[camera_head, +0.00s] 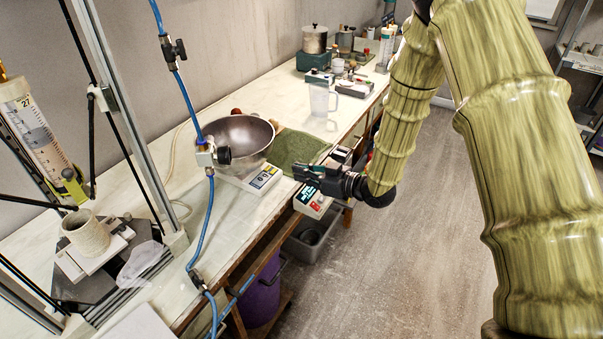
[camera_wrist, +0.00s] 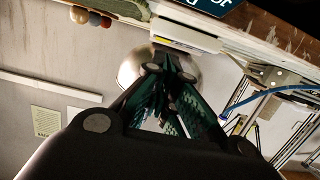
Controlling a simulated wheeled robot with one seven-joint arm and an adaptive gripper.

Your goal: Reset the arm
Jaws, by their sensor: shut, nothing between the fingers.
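My arm (camera_head: 405,110) comes down from the upper right in the head view, with green, wood-like ribbed links. My gripper (camera_head: 305,174) is at its end, pointing left over the front edge of the bench. It is shut and empty, and in the wrist view its fingers (camera_wrist: 168,95) come together. Near it in the head view are the green cloth (camera_head: 300,147) and the scale (camera_head: 262,180). Whether the gripper touches anything there cannot be told.
A metal bowl (camera_head: 238,138) sits on the scale. A device with a lit display (camera_head: 312,198) is just below my gripper. A clear jug (camera_head: 320,100) stands farther back. A metal frame with blue hoses (camera_head: 184,95) and a clay printer pot (camera_head: 87,233) are left. The floor (camera_head: 430,250) is open.

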